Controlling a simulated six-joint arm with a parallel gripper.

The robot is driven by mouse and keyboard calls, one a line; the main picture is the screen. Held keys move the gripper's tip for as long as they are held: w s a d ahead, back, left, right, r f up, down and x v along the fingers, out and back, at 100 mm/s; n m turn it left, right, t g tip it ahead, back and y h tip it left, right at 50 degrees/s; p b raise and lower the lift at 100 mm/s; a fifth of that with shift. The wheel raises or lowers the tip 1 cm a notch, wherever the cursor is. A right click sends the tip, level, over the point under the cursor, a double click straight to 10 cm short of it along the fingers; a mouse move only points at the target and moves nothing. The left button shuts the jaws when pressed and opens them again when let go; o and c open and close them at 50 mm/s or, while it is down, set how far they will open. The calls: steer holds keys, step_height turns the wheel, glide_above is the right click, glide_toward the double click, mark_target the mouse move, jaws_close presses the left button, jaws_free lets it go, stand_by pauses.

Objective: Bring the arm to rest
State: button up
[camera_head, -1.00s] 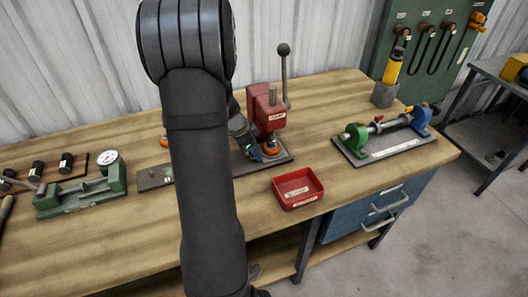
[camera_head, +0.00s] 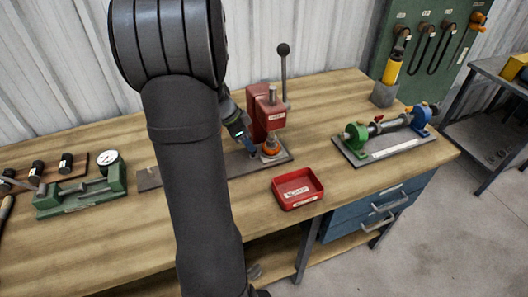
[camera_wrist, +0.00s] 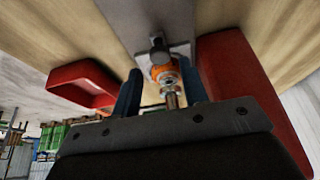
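My arm fills the left middle of the head view and hides part of the bench behind it. My gripper (camera_head: 248,146) is just left of the red press (camera_head: 267,112), low over its grey base plate. In the wrist view its two dark blue fingers (camera_wrist: 159,82) stand apart. An orange part (camera_wrist: 163,72) with a metal stem shows between and beyond them. In the head view this orange part (camera_head: 271,149) sits on the press base, to the right of the fingers. I see nothing held.
A red tray (camera_head: 299,204) lies in front of the press. A green-and-blue fixture (camera_head: 384,140) stands to the right. A green device with a dial gauge (camera_head: 82,196) is at the left. The press lever (camera_head: 284,75) rises behind. Bare wood lies at the front left.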

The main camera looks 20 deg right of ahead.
mark_target(251, 154)
steer(key=x, duration=0.6)
steer(key=shift+a, duration=0.4)
steer(key=shift+s+f, duration=0.15)
steer(key=shift+f, duration=0.05)
stand_by(0.9)
steer(key=shift+o, duration=0.4)
steer(key=shift+a, duration=0.1)
